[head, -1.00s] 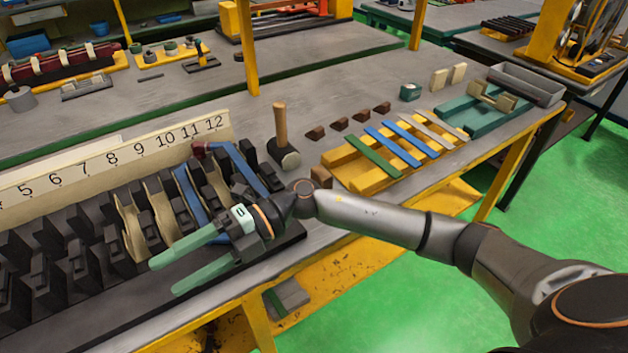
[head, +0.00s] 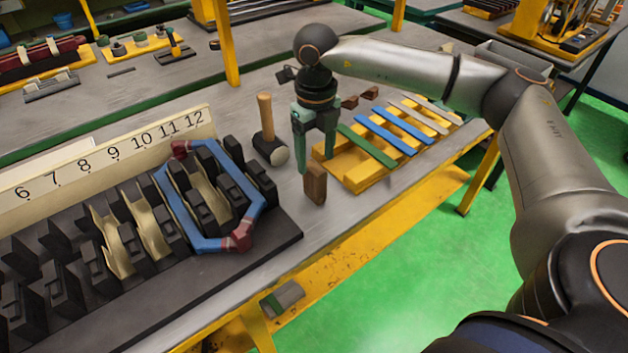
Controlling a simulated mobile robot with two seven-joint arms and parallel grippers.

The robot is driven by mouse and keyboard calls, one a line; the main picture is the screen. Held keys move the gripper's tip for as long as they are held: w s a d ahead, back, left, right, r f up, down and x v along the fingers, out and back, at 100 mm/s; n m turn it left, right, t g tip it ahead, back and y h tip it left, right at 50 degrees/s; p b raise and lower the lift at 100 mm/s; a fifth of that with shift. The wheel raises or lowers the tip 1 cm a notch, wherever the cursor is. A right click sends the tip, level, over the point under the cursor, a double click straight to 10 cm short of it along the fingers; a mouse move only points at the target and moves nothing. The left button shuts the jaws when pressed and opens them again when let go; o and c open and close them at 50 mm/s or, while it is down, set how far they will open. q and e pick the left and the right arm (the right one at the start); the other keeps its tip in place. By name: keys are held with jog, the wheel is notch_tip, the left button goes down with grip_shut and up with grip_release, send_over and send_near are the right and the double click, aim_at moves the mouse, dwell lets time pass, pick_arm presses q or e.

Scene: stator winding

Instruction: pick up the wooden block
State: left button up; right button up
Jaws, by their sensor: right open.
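A brown wooden block (head: 315,186) stands upright on the grey table, near the left end of the yellow rack. My right gripper (head: 317,164) points down just above and behind the block. Its green fingers are apart, with nothing visible between them. I cannot tell whether a fingertip touches the block. Two smaller brown blocks (head: 371,93) (head: 350,102) lie behind the rack; others there may be hidden by my arm. My left gripper is out of view.
A mallet (head: 267,125) stands left of the gripper. The yellow rack (head: 345,175) holds green, blue and pale strips to the right. A black slotted stator (head: 270,255) with a blue coil (head: 259,205) lies at the left. The table's front edge is close to the block.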

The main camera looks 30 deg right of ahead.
aim_at(316, 170)
notch_tip(316, 170, down, 3)
jog(key=shift+f, duration=0.1)
jog(key=shift+w+d+f+p, duration=0.15)
jog(key=shift+f+p, duration=0.1)
jog(key=shift+f, duration=1.1)
jog(key=shift+w+a+f+p, duration=0.1)
jog(key=shift+w+f+p, duration=0.1)
jog(key=shift+f, duration=1.1)
grip_shut()
